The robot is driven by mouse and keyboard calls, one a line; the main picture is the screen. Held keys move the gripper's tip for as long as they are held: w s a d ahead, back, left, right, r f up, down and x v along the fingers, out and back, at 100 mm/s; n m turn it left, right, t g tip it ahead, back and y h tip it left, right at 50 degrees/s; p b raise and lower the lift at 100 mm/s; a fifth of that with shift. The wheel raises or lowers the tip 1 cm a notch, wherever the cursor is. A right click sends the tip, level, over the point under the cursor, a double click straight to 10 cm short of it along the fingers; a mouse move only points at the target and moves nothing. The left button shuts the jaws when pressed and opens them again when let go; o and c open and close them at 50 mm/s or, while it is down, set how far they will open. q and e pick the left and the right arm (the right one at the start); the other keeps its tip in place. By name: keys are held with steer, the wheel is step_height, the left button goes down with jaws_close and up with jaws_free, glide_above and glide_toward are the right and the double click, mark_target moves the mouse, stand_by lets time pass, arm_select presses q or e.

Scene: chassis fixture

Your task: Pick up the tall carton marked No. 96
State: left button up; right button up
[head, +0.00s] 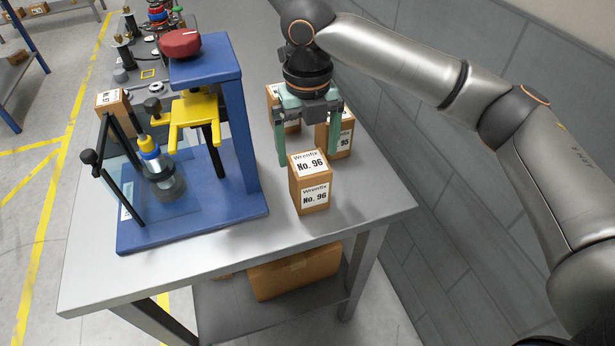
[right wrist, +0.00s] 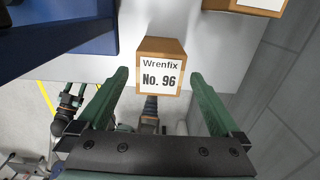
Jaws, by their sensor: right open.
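The tall brown carton marked No. 96 (head: 310,200) stands upright near the right front part of the grey table, with white "Wrenfix No. 96" labels on its top and front. My right gripper (head: 309,160), with green fingers, is open and points down just behind and above it. In the right wrist view the carton (right wrist: 160,84) shows ahead, in line with the gap between the open fingertips (right wrist: 158,76). Nothing is held. I cannot tell whether a finger touches the carton.
A carton marked 95 (head: 343,142) and another partly hidden carton (head: 274,92) stand behind, by the gripper. A blue fixture (head: 245,130) with yellow clamp (head: 195,112) stands to the left. The table (head: 375,200) is bare to the right. A grey wall (head: 450,170) lies beyond.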

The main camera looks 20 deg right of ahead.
mark_target(308, 161)
step_height(308, 161, down, 3)
steer(key=shift+f, duration=0.2)
steer(key=f, duration=0.4)
steer(key=shift+s+f, duration=0.1)
steer(key=shift+s, duration=0.3)
steer(key=shift+f, duration=0.55)
steer(key=shift+r, duration=0.1)
jaws_close()
